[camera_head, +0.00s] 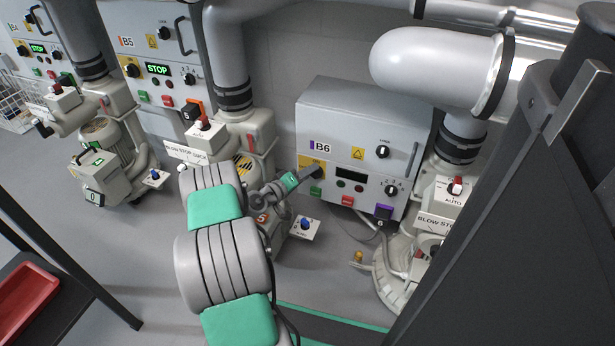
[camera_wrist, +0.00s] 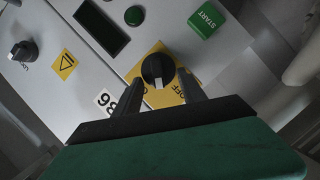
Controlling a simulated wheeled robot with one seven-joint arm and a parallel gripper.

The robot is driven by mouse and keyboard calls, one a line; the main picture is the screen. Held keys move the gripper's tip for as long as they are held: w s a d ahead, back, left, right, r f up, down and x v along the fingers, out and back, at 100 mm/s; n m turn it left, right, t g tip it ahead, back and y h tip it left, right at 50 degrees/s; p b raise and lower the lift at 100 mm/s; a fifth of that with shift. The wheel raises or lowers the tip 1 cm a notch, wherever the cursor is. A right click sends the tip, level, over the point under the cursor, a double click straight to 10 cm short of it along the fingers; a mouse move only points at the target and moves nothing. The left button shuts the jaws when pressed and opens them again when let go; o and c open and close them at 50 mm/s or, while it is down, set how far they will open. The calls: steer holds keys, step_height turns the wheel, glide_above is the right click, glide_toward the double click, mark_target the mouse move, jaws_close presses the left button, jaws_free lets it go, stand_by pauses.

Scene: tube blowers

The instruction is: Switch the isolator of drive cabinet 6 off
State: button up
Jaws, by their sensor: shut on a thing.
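Drive cabinet B6 (camera_head: 365,110) is the grey box on the wall, right of centre in the head view. Its isolator is a black rotary knob (camera_wrist: 158,66) on a yellow plate (camera_wrist: 187,92), seen up close in the wrist view. Part of the word OFF shows on the plate beside the knob. A pale mark on the knob points down towards my gripper in that view. My gripper (camera_wrist: 159,82) is shut on the knob, one dark finger on each side. In the head view my gripper (camera_head: 313,171) hides most of the knob.
B6's dark display (camera_head: 351,175) and green start button (camera_head: 316,191) are close to my gripper. A lock knob (camera_head: 382,152), another black knob (camera_head: 391,190) and a purple-framed socket (camera_head: 383,212) sit further right. Cabinet B5 (camera_head: 160,45) stands to the left, its display reading STOP.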

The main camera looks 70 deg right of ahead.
steer(key=shift+s+a+f, duration=0.1)
steer(key=shift+s+f, duration=0.05)
steer(key=shift+f, duration=0.05)
stand_by(0.4)
